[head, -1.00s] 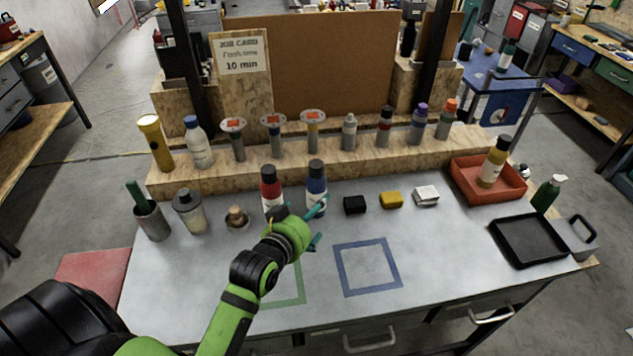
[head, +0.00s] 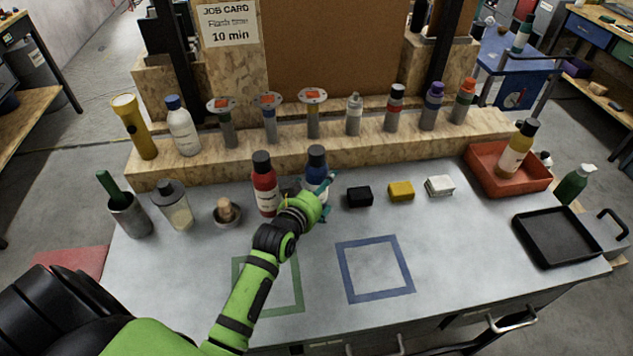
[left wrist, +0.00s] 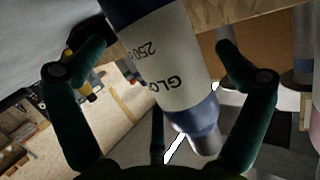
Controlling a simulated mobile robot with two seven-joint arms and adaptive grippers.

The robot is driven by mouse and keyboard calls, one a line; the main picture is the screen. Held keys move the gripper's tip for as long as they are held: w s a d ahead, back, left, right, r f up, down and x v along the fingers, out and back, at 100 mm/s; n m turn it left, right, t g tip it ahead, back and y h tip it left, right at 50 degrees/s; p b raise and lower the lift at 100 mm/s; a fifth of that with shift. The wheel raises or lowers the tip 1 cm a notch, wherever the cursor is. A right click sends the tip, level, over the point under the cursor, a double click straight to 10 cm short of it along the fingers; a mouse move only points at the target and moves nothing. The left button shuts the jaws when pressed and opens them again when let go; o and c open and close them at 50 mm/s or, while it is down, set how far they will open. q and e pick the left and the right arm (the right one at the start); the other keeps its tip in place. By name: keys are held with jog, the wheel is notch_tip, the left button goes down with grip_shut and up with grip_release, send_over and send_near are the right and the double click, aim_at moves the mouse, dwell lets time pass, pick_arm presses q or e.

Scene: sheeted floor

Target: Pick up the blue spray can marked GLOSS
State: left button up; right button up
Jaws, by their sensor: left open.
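The blue spray can (head: 317,164) with a dark cap stands on the grey bench, just right of a red can (head: 265,186). My left gripper (head: 311,196) is in front of the blue can and hides part of its lower body. In the left wrist view the can (left wrist: 175,60) shows a white label with part of the word GLOSS and "250". It lies between the open fingers of my left gripper (left wrist: 160,85), and I see gaps between it and the fingers. My right gripper is out of view.
Black (head: 359,196), yellow (head: 401,190) and white (head: 440,186) blocks lie to the right. A blue taped square (head: 375,268) is bare in front. A wooden ledge (head: 300,149) with several bottles runs behind. A red tray (head: 480,178) and a black tray (head: 557,237) sit at right.

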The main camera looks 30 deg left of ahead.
pick_arm(q)
jog(key=shift+x, duration=0.8)
jog(key=shift+s, duration=0.1)
jog(key=c, duration=1.3)
jog(key=shift+c, duration=0.2)
jog(key=shift+r, duration=0.15)
